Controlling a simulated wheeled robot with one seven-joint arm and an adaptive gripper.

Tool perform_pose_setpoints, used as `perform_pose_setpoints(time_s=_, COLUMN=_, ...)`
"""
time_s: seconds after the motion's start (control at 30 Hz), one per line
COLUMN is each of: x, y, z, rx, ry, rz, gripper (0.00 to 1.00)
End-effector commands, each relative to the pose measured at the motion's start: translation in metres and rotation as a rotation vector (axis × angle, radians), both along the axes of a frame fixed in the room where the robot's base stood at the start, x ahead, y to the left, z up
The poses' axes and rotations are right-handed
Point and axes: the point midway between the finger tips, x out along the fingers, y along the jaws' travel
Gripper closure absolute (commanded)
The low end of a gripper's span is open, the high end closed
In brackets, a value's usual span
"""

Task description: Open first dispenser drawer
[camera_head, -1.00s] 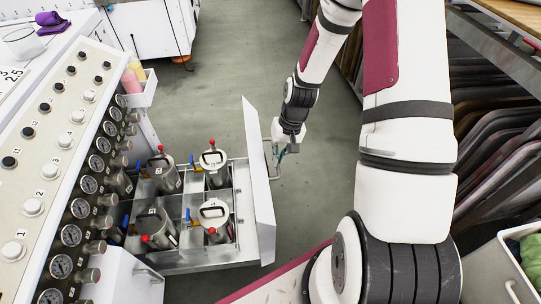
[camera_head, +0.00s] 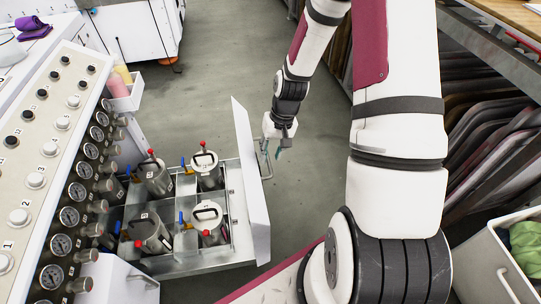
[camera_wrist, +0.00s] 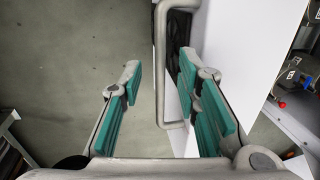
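The dispenser drawer (camera_head: 258,205) with a white front stands pulled out from the cabinet, holding several metal canisters (camera_head: 206,213) with red knobs. Its grey bar handle (camera_head: 265,163) is on the outer face of the front. My gripper (camera_head: 281,142) is beside the upper part of that handle. In the wrist view my gripper (camera_wrist: 159,70) is open, with green pads apart. The handle (camera_wrist: 160,65) appears in the gap between the fingertips, and neither pad visibly grips it. The white drawer front (camera_wrist: 235,50) lies to the right and is partly hidden by the right finger.
A sloped panel (camera_head: 50,150) with knobs and gauges stands at the left. Racks of dark panels (camera_head: 490,130) line the right, with a white bin (camera_head: 505,250) holding green cloth below. Grey floor (camera_head: 325,160) is free beyond the drawer front.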

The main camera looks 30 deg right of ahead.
Motion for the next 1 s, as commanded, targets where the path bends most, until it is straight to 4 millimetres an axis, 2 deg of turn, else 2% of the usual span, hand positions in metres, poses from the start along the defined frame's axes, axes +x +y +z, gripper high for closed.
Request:
perform_pose_setpoints(time_s=0.3, x=-0.004, y=-0.013, z=0.063, rx=-0.003, ry=-0.004, rz=-0.002, gripper=0.70)
perform_pose_setpoints(time_s=0.5, x=-0.006, y=-0.018, z=0.090, rx=-0.001, ry=0.000, rz=-0.001, gripper=0.70)
perform_pose_setpoints(time_s=0.67, x=-0.007, y=-0.019, z=0.099, rx=-0.001, ry=0.001, rz=0.000, gripper=0.70)
perform_pose_setpoints(time_s=1.0, x=-0.008, y=-0.019, z=0.100, rx=0.001, ry=0.002, rz=0.000, gripper=0.70)
